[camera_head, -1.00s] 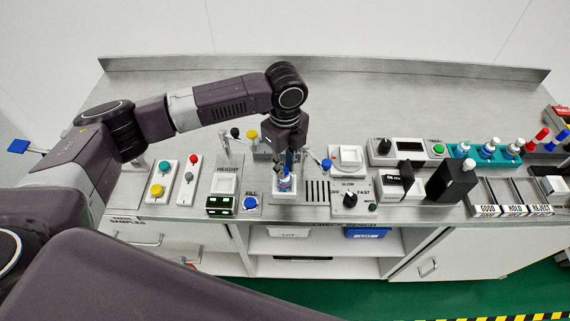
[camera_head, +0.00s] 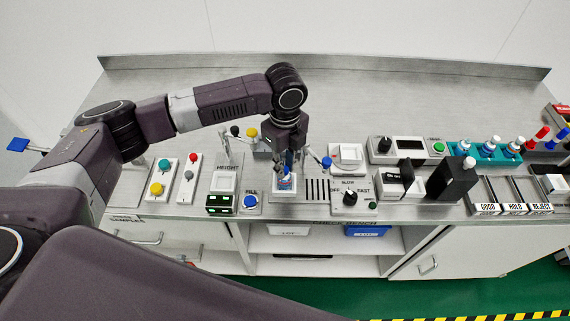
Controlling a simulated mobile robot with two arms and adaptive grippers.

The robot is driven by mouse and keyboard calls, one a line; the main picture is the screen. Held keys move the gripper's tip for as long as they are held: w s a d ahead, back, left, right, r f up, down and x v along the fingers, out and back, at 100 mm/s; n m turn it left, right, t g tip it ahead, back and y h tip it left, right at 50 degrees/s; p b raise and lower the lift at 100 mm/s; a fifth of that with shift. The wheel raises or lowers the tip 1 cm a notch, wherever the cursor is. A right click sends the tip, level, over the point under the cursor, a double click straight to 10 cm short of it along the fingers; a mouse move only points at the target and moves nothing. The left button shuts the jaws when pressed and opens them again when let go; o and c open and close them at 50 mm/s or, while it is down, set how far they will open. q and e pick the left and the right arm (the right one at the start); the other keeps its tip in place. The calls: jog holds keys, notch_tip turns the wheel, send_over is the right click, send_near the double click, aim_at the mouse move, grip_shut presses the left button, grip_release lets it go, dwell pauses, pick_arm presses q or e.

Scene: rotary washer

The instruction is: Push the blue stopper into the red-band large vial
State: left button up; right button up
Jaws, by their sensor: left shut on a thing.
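My left gripper (camera_head: 287,158) points straight down over the white pad in the middle of the bench. It is shut on the blue stopper (camera_head: 287,170), which is mostly hidden between the fingers. A large vial (camera_head: 285,183) with a red and blue marking stands upright on the pad, directly below the stopper. The stopper is at the vial's mouth; how deep it sits I cannot tell. My right gripper is not in view.
A slotted plate (camera_head: 317,190) and the slow/fast knob box (camera_head: 350,198) lie right of the vial. The blue fill button (camera_head: 250,201) and height display (camera_head: 224,184) are to its left. A teal rack (camera_head: 487,152) with several vials stands at right.

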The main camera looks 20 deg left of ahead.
pick_arm(q)
jog(key=o, duration=0.8)
jog(key=shift+r, duration=0.15)
